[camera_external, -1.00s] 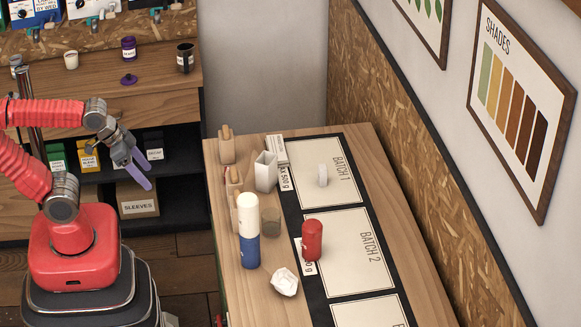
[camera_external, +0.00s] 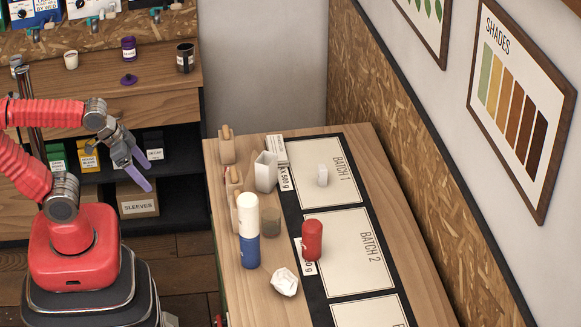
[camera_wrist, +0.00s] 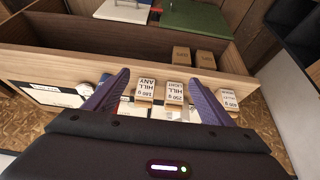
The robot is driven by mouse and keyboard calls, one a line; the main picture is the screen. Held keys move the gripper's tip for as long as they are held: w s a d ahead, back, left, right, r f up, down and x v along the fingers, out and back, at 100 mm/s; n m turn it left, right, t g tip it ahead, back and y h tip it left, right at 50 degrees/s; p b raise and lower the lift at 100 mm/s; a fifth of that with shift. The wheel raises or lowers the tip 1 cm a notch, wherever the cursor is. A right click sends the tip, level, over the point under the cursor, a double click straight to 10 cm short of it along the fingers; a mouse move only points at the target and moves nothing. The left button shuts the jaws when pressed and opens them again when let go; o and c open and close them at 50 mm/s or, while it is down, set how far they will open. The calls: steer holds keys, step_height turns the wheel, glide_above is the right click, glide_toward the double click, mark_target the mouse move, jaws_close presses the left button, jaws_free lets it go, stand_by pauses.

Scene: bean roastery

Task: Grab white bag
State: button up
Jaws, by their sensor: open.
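My gripper (camera_external: 140,172) hangs in the air left of the long table in the external view, with its two purple fingers apart and nothing between them. In the wrist view its fingers (camera_wrist: 162,88) spread over a row of small labelled packs. A pack with a tan top and white label (camera_wrist: 147,88) and a similar one (camera_wrist: 174,92) show between the fingertips, apart from them. On the table in the external view, a white crumpled object (camera_external: 285,281) lies near the front edge. I cannot tell which one is the white bag.
A white open container (camera_external: 265,172), a white-and-blue cylinder (camera_external: 248,232) and a red canister (camera_external: 312,240) stand on the table (camera_external: 400,235). Dark shelves with a sleeves box (camera_external: 138,202) stand behind my gripper. A wooden drawer wall (camera_wrist: 60,72) crosses the wrist view.

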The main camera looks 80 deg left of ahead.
steer(key=shift+r, duration=0.1)
step_height(320, 180, up, 5)
steer(key=w+a+n+h, duration=0.3)
steer(key=w+n+h, duration=0.3)
steer(key=w+n, duration=1.1)
steer(key=w+a+n+t+h, duration=0.1)
steer(key=w+a+n+t, duration=0.5)
steer(key=w+a+n, duration=0.75)
step_height(320, 180, down, 15)
steer(key=a+m, duration=0.1)
steer(key=a, duration=0.1)
steer(key=shift+w+a, duration=0.25)
steer(key=shift+a, duration=0.1)
